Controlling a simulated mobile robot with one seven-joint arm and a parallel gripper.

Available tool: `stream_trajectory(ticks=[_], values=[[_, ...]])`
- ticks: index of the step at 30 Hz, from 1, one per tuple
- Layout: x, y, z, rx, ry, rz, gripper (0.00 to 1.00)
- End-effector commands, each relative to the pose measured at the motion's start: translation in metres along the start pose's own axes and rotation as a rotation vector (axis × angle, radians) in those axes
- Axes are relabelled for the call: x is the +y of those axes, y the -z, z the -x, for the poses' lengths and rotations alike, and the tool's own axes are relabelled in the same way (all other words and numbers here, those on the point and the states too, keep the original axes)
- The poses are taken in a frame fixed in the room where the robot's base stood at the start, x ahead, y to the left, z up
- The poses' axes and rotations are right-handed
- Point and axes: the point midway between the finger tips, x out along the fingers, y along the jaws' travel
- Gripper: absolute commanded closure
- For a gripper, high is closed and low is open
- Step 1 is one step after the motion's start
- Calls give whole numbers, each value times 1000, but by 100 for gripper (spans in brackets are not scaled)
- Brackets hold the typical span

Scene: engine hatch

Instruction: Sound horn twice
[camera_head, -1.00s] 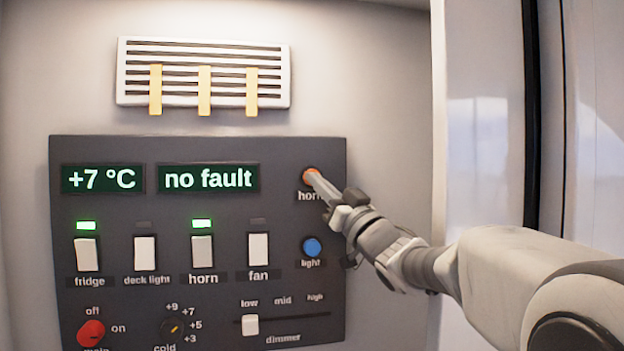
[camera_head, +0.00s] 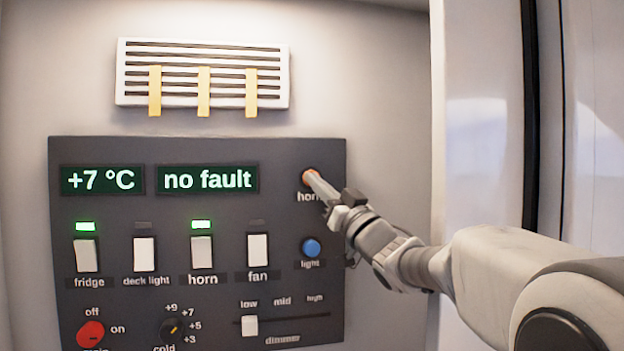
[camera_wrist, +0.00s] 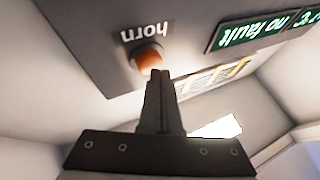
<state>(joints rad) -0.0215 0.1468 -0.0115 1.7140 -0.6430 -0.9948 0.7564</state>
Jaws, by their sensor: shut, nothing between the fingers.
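The orange horn button (camera_head: 308,176) is at the upper right of the dark control panel (camera_head: 200,290), above its "horn" label. My gripper (camera_head: 310,178) is shut and empty, its fingertips at the button. In the wrist view the button (camera_wrist: 148,57) shows just beyond the tips of my closed fingers (camera_wrist: 157,75). I cannot tell whether the tips touch or press it. The horn rocker switch (camera_head: 202,251) has a lit green lamp above it. The display (camera_head: 208,179) reads "no fault".
Fridge (camera_head: 86,253), deck light (camera_head: 144,253) and fan (camera_head: 258,250) switches, a red main knob (camera_head: 91,334) and a dimmer slider (camera_head: 250,325) share the panel. A white wall edge (camera_head: 437,130) stands to the right.

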Motion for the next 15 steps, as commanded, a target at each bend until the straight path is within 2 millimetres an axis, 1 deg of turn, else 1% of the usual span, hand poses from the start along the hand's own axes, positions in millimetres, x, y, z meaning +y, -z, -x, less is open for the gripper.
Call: stream_trajectory(ticks=[15], values=[[3,-3,-5,0,0,0,100]])
